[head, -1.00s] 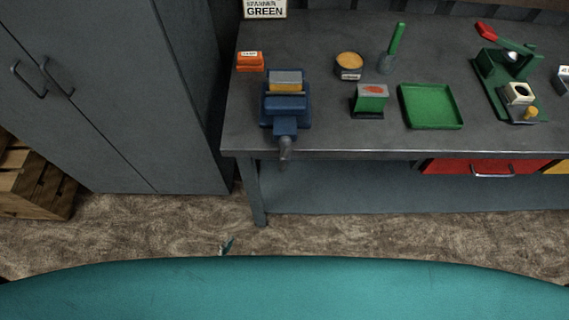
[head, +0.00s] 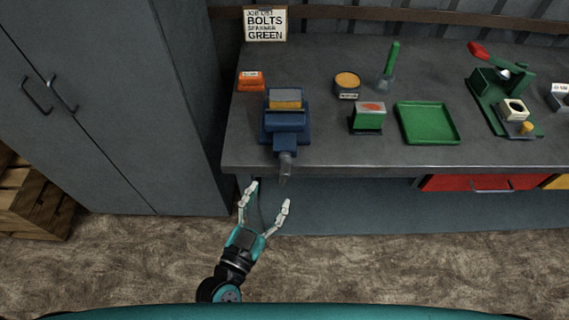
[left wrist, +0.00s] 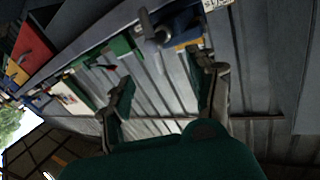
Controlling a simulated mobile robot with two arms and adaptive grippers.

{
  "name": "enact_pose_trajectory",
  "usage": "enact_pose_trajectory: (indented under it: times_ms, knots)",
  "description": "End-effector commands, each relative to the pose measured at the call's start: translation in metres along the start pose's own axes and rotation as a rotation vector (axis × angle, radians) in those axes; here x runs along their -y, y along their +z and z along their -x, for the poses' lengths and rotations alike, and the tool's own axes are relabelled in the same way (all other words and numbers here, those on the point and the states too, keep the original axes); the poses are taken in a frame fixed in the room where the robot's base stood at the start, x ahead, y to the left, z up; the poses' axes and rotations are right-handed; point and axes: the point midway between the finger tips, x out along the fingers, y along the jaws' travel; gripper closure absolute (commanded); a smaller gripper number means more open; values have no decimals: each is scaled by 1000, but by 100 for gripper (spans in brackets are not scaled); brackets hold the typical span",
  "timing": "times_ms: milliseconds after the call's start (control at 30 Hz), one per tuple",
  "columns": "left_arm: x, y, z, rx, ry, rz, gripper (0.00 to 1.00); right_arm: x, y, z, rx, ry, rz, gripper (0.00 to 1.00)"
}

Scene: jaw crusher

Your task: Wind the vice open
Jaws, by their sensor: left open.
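The blue vice (head: 286,122) sits at the left front of the grey workbench, with an orange-yellow block showing between its jaws. Its grey handle (head: 286,166) sticks out past the bench's front edge. My left gripper (head: 265,196) is open and empty, its fingers pointing up at the bench, just below and left of the handle and apart from it. In the left wrist view the vice (left wrist: 181,30) and its handle (left wrist: 152,30) show at the top, beyond and between the open fingers. My right gripper is not in view.
On the workbench (head: 330,155) are an orange box (head: 251,81), a round tin (head: 347,84), a green box (head: 368,118), a green tray (head: 428,122) and a green lever press (head: 500,95). A grey cabinet (head: 120,110) stands close on the left. The floor before the bench is clear.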

Motion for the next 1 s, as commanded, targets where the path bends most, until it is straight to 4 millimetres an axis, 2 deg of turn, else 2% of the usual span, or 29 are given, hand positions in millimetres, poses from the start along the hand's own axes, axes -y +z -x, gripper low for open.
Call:
enact_pose_trajectory:
  times_ms: [33,200,433,600,867,900,1000]
  knots:
    - [1,-4,-13,-4,-2,0,41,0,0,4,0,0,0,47]
    - [1,-3,-49,-3,-2,0,41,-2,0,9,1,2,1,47]
    - [0,-1,-85,-1,0,0,41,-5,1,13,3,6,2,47]
    - [0,0,-95,0,0,0,41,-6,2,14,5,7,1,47]
    - [0,0,-97,1,0,0,41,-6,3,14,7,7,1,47]
    - [0,0,-97,1,0,0,42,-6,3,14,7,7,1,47]
    - [0,0,-96,1,0,0,55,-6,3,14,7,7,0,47]
